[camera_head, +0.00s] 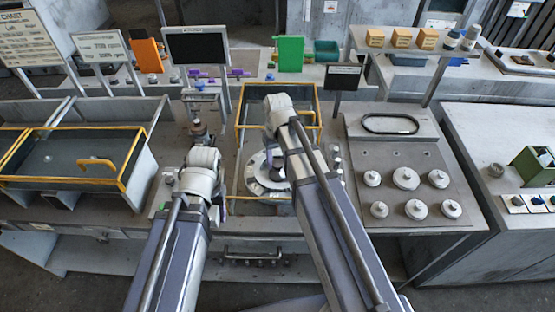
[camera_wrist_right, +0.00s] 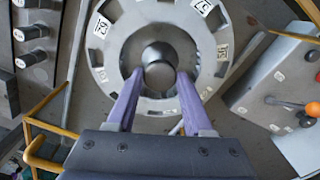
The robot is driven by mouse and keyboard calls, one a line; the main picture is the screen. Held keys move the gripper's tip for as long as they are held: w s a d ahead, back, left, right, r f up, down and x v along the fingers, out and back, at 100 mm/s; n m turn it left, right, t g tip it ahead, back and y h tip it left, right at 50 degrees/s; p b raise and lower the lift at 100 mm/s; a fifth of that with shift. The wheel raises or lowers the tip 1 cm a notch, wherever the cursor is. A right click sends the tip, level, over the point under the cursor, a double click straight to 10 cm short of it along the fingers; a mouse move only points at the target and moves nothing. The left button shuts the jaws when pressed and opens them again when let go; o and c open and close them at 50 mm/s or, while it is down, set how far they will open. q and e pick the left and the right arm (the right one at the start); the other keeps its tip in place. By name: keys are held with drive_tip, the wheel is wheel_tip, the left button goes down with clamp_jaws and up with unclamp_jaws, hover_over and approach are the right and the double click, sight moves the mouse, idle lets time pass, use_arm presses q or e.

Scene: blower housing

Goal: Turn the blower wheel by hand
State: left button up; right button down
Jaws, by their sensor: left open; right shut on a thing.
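The blower wheel (camera_wrist_right: 117,32) is a pale grey disc with slots and numbered labels around its rim. In the head view the wheel (camera_head: 254,181) lies inside the yellow-edged housing, partly covered by my right arm. My right gripper (camera_wrist_right: 159,76) has its two purple fingers on either side of the round metal hub (camera_wrist_right: 158,55) at the wheel's centre, shut on it. In the head view that grip is mostly hidden by the arm. My left gripper (camera_head: 216,211) is open, left of the housing and apart from the wheel; its fingers are hardly visible.
A yellow-railed bin (camera_head: 125,165) stands at left. A dark screen (camera_head: 197,47) stands behind my left arm. A plate with several white knobs (camera_head: 406,178) is at right. In the wrist view, black knobs (camera_wrist_right: 31,32) sit at left and an orange-tipped lever (camera_wrist_right: 311,108) at right.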

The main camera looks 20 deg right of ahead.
sight(278, 163)
drive_tip(key=n, duration=0.5)
drive_tip(key=shift+n, duration=0.4)
drive_tip(key=n, duration=0.5)
drive_tip(key=shift+n, duration=0.3)
drive_tip(key=shift+c, duration=1.4)
unclamp_jaws()
wheel_tip(278, 163, up, 8)
drive_tip(key=p, duration=0.7)
drive_tip(key=shift+p, duration=0.4)
drive_tip(key=shift+f, duration=0.1)
